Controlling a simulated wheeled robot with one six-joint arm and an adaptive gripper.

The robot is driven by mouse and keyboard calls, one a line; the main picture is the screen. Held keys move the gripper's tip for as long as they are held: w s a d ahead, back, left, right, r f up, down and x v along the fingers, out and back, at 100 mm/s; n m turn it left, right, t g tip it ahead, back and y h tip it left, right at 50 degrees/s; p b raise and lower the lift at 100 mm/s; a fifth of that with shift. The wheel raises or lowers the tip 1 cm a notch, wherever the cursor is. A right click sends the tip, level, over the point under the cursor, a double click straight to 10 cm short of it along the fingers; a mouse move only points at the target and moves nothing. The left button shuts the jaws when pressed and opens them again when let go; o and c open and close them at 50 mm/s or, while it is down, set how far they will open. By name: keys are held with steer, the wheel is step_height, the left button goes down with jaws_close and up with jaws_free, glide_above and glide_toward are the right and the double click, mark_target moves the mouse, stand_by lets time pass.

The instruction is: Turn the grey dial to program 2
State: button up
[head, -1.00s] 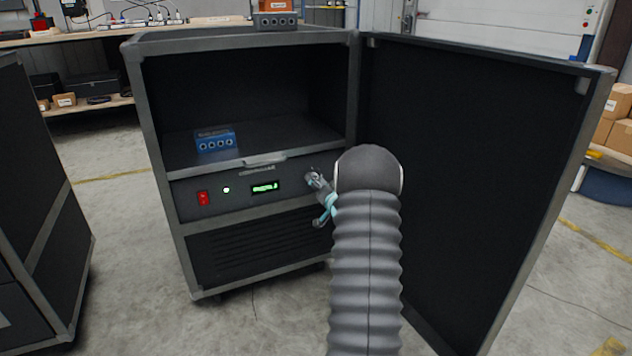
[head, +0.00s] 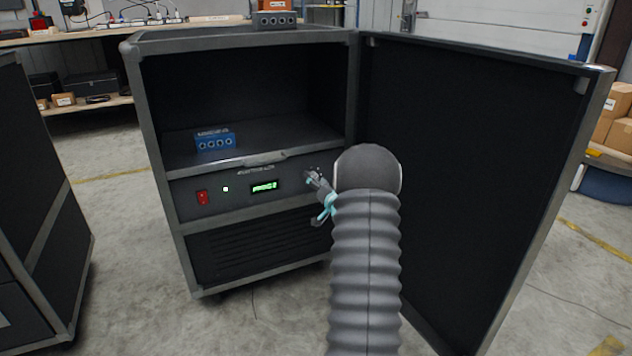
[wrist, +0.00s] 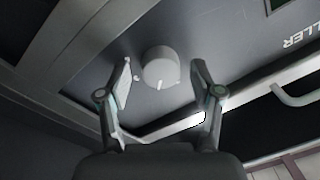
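The grey dial (wrist: 160,66) is a round knob on the dark front panel, with a thin light mark on its lower edge. In the wrist view my gripper (wrist: 164,74) is open, one finger on each side of the dial, with a visible gap on both sides. In the head view my gripper (head: 314,180) is at the right end of the panel, and the dial is hidden there. The panel's display (head: 264,187) is lit green with short text, too small to read surely. A small indicator light (head: 226,189) is lit white.
A red switch (head: 203,198) is on the panel's left. A blue box with round sockets (head: 215,140) sits on the shelf above. The cabinet door (head: 480,150) stands open to the right of my arm. A handle (wrist: 300,92) shows in the wrist view.

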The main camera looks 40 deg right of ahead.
steer(key=shift+s, duration=0.1)
steer(key=v, duration=1.1)
steer(key=shift+s, duration=0.35)
steer(key=shift+a, duration=0.1)
steer(key=s+d+f+g+h, duration=0.1)
steer(key=s+d+f+g, duration=0.1)
steer(key=s+f+g, duration=0.3)
steer(key=s+d+f+g+h, duration=0.1)
steer(key=f+g, duration=0.2)
steer(key=f, duration=0.4)
steer(key=s+a+n+g, duration=0.1)
steer(key=s+a+g, duration=0.3)
steer(key=s, duration=0.2)
steer(key=s+a+r+n+y+p, duration=0.2)
steer(key=s+a+r, duration=0.3)
steer(key=a+r, duration=0.5)
steer(key=s+a+r+n+y+p, duration=0.1)
steer(key=s+a+r+n+p, duration=0.1)
steer(key=s+a+r, duration=0.4)
steer(key=s+a+r+n+y+p, duration=0.2)
steer(key=s+a+r, duration=0.4)
steer(key=a+r, duration=0.8)
steer(key=a+n+p, duration=0.1)
steer(key=a+n, duration=0.1)
steer(key=a, duration=0.8)
steer(key=shift+g+y, duration=0.3)
